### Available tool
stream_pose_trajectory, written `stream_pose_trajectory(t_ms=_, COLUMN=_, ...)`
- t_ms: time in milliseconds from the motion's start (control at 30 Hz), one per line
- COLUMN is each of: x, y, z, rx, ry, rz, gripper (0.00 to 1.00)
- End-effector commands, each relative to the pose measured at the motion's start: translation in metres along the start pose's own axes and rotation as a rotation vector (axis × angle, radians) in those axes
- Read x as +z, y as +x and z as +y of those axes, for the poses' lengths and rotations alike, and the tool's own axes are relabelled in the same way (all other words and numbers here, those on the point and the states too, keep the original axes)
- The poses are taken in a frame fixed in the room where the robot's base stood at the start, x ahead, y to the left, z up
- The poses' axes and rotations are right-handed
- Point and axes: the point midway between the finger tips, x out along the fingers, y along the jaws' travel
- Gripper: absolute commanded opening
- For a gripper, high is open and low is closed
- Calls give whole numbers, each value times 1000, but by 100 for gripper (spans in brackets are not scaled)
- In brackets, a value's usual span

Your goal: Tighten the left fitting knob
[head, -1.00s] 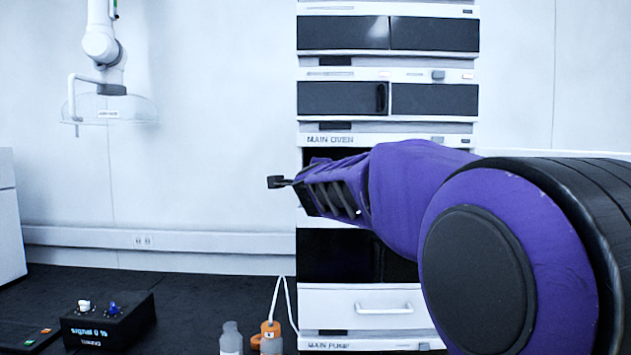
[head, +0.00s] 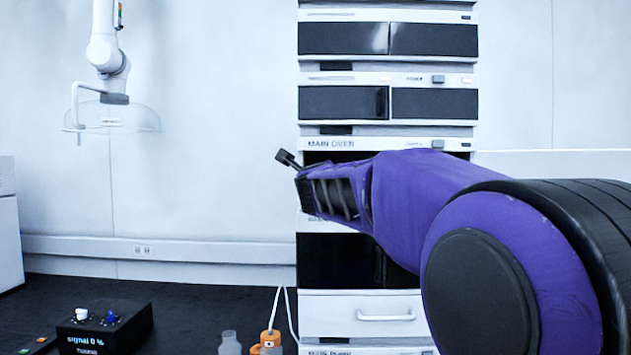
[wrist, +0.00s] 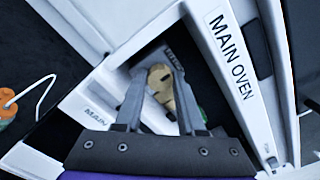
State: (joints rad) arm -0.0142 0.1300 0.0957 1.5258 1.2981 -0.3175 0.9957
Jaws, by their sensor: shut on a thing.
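The opening below the MAIN OVEN label (wrist: 230,55) shows in the wrist view, with a brass-coloured knob (wrist: 160,84) inside it. My gripper's fingers (wrist: 158,78) stand either side of this knob and are shut on it. Whether it is the left one of several knobs I cannot tell. A small green part (wrist: 203,113) shows beside the right finger, mostly hidden. In the head view my gripper (head: 288,159) is at the left edge of the oven module (head: 330,144); the knob is hidden there behind my purple wrist.
The instrument stack (head: 388,40) rises behind my arm. A black box (head: 105,328) reading "signal 0 %" sits on the dark bench at lower left. Bottles, one with an orange cap (head: 270,338), stand before the stack. A white jointed arm (head: 105,50) hangs at upper left.

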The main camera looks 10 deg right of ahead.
Motion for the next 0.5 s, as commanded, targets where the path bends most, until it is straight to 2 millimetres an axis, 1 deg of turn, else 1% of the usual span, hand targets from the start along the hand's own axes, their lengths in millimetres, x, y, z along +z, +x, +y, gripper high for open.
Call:
stream_pose_trajectory(t_ms=467, x=0, y=0, z=-1, rx=-1, ry=12, rz=-1, gripper=0)
stream_pose_trajectory(t_ms=500, x=0, y=0, z=-1, rx=-1, ry=11, rz=0, gripper=46)
